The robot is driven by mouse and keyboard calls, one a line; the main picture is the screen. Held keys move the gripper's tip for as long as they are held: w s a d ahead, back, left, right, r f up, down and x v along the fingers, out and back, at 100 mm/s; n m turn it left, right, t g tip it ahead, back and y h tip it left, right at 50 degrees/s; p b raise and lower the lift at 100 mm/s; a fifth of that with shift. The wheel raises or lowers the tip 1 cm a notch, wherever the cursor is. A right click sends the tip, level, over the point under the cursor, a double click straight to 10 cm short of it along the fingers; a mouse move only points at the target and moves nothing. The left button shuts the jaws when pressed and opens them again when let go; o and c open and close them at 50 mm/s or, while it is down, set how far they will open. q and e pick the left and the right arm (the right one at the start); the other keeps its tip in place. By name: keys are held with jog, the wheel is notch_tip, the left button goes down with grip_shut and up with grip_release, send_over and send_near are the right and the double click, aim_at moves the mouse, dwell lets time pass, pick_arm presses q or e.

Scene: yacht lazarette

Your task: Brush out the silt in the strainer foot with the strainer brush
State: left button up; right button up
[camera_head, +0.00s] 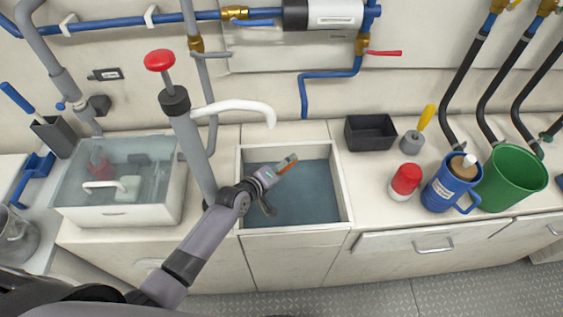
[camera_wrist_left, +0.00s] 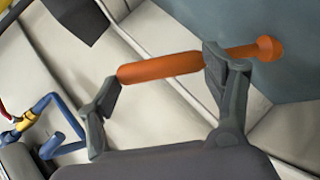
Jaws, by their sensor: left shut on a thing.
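My left gripper (camera_head: 278,182) is above the open white-rimmed well (camera_head: 310,200) in the counter. It is shut on an orange-handled tool (camera_head: 287,166), which may be the strainer brush. In the left wrist view, the orange handle (camera_wrist_left: 160,68) runs between the two fingers (camera_wrist_left: 160,100) and past the right one, ending in a rounded orange knob. No bristles can be made out. I cannot pick out the strainer foot or any silt with certainty. My right gripper is not in view.
A grey hand pump (camera_head: 183,125) with a red knob stands left of the well. A water-filled tub (camera_head: 150,213) is farther left. A black tray (camera_head: 370,133), red-topped container (camera_head: 405,181), blue mug (camera_head: 436,190) and green bucket (camera_head: 512,178) stand to the right.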

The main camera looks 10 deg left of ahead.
pick_arm(q)
jog(key=shift+s+d+f, duration=0.1)
jog(key=shift+s+d, duration=0.05)
jog(key=shift+s, duration=0.3)
jog(key=shift+w, duration=0.2)
jog(key=shift+w+a+r+b, duration=0.1)
jog(key=shift+w+a+b, duration=0.15)
jog(key=shift+w, duration=0.5)
jog(key=shift+w+a+r+b, duration=0.15)
jog(key=shift+w+a, duration=0.1)
jog(key=shift+w, duration=0.45)
jog(key=shift+s+d, duration=0.1)
jog(key=shift+s, duration=0.15)
jog(key=shift+s+p, duration=0.15)
jog(key=shift+p, duration=0.2)
jog(key=shift+s+d+f+p, duration=0.1)
jog(key=shift+s+d+p, duration=0.1)
jog(key=shift+s+p, duration=0.3)
jog(key=shift+s+d+f+p, duration=0.1)
jog(key=shift+s+d+p, duration=0.05)
jog(key=shift+s, duration=0.5)
jog(key=shift+w, duration=0.15)
jog(key=shift+w+a+b, duration=0.25)
jog(key=shift+w+b, duration=0.15)
jog(key=shift+w, duration=0.3)
jog(key=shift+w+a+b, duration=0.2)
jog(key=shift+w+b, duration=0.2)
jog(key=shift+w, duration=0.3)
jog(key=shift+s, duration=0.15)
